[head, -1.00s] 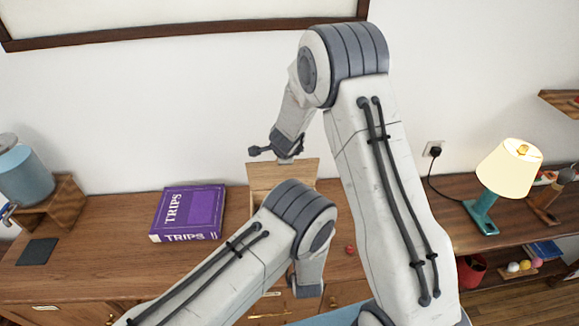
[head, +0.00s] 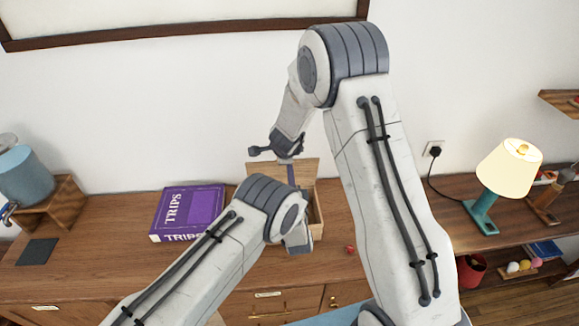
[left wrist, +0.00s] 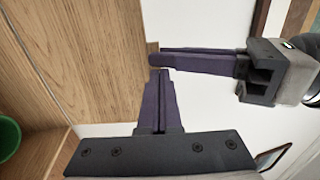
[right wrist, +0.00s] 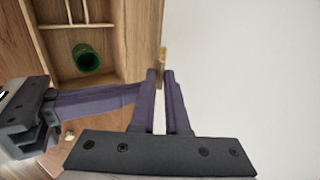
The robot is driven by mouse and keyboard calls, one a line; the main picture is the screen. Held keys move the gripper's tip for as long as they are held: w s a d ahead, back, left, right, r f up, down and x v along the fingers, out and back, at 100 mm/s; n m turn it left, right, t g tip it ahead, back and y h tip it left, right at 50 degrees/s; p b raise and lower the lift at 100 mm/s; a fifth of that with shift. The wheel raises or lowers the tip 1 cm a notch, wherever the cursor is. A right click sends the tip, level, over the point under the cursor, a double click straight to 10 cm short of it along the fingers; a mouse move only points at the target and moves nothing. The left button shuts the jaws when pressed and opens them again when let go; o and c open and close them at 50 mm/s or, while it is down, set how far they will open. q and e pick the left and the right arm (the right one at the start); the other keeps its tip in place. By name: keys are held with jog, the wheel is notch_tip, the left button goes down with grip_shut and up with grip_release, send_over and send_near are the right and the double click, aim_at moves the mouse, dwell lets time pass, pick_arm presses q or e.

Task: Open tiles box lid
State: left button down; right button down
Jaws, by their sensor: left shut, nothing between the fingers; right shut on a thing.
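The wooden tiles box (head: 317,218) stands on the cabinet top, its front largely hidden by my left arm. Its lid (head: 263,172) stands raised at the back; in the right wrist view the lid (right wrist: 143,35) rises beside the open box. My right gripper (right wrist: 161,75) is shut on the lid's edge, and it also shows at the lid top in the head view (head: 290,158). My left gripper (left wrist: 160,75) is shut and empty, its fingers close to the lid's inner face and the right fingertips. I cannot tell if it touches the lid.
A green cup (right wrist: 87,60) stands inside the box beside thin dividers. A purple TRIPS book (head: 188,210) lies left of the box. A small red object (head: 350,249) lies to the right. A lamp (head: 508,170) stands farther right.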

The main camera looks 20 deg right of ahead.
pick_arm(q)
jog(key=shift+w+d+r, duration=0.1)
jog(key=shift+w+r, duration=0.05)
jog(key=shift+w, duration=0.4)
pick_arm(e)
jog(key=shift+r, duration=0.1)
jog(key=shift+w, duration=0.1)
jog(key=c, duration=1)
grip_release()
pick_arm(q)
jog(key=shift+x, duration=0.95)
